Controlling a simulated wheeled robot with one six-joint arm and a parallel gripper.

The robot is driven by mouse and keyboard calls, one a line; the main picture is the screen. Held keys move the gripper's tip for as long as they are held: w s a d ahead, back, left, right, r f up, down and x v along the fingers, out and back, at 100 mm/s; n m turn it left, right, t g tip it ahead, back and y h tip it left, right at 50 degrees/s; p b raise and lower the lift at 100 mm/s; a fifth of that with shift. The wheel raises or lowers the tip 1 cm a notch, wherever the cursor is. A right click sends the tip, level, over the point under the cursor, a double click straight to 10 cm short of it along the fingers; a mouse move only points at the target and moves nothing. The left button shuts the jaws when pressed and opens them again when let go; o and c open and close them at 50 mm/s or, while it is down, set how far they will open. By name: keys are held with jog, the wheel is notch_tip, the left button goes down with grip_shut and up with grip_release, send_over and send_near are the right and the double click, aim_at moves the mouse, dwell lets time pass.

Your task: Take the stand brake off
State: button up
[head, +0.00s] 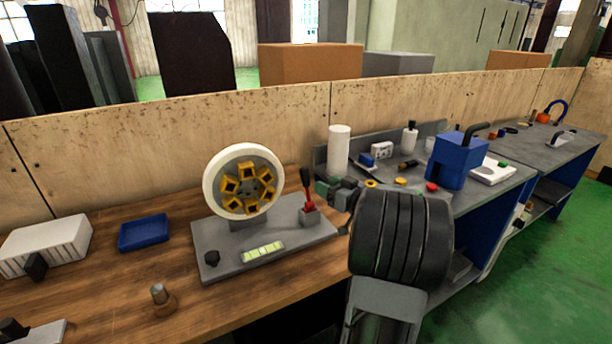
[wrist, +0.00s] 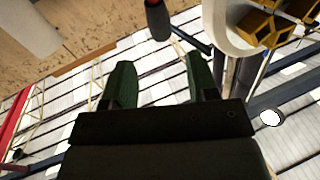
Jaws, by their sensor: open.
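The balancing stand is a grey base plate (head: 225,262) on the wooden bench, carrying a white-rimmed wheel (head: 212,187) with yellow blocks inside. The stand brake is a red-handled lever (head: 306,182) rising from a small block at the plate's right end, roughly upright. In the wrist view a dark lever grip with a red end (wrist: 158,22) shows beyond the fingertips, near the top edge. My gripper (head: 328,188) is open and empty just right of the lever, apart from it. Its green fingers also show in the wrist view (wrist: 162,78).
A blue tray (head: 143,233) and a white slotted block (head: 45,245) lie left of the stand. A small metal-topped peg (head: 160,298) stands in front. A white cylinder (head: 339,150) and a blue box (head: 457,160) stand on the grey bench at right.

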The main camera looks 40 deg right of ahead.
aim_at(308, 176)
jog(key=w, duration=0.3)
jog(key=w+a, duration=0.1)
jog(key=w, duration=0.5)
jog(key=shift+a, duration=0.25)
grip_shut()
